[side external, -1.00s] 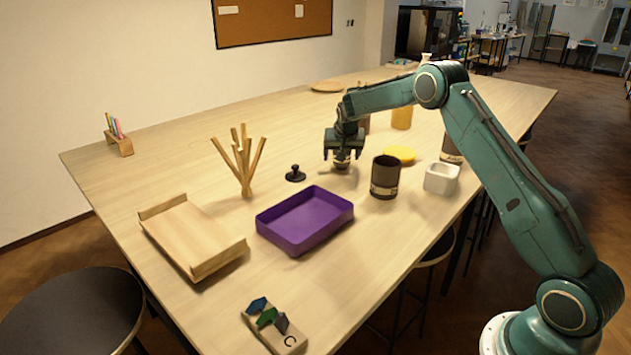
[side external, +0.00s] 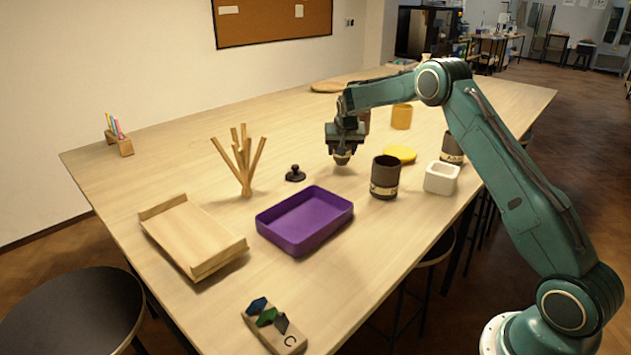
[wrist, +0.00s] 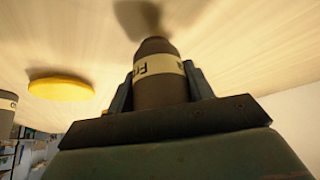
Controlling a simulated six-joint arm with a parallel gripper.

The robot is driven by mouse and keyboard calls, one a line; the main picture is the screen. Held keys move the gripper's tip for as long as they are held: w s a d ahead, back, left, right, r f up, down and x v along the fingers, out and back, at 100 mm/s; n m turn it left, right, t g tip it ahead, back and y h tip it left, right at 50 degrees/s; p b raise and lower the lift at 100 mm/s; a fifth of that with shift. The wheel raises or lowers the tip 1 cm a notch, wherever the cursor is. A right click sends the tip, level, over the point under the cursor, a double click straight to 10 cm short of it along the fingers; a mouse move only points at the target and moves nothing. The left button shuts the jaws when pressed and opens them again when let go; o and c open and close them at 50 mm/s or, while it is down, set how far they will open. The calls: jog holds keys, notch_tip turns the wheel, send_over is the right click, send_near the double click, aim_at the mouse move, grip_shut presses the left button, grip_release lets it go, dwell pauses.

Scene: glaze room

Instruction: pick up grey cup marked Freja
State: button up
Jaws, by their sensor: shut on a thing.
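A grey cup (wrist: 160,90) with a pale band is between the two fingers of my gripper (wrist: 161,80) in the wrist view. The band reads "Fr", with the rest of the name turned out of sight. In the side view my gripper (side external: 344,148) points down and is shut on this cup, whose lower end (side external: 342,160) shows beneath the fingers. The cup appears to be just above the table, with a shadow beyond it in the wrist view.
A dark banded cup (side external: 384,178), a white square pot (side external: 441,178) and a yellow disc (side external: 400,154) are close on the right. Another dark cup (side external: 452,147) stands behind the pot. A black knobbed object (side external: 295,174), stick stand (side external: 241,165) and purple tray (side external: 263,231) are left.

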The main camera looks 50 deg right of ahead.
notch_tip(320, 180, up, 18)
jog(key=shift+r, duration=0.2)
dwell(0.4)
dwell(0.5)
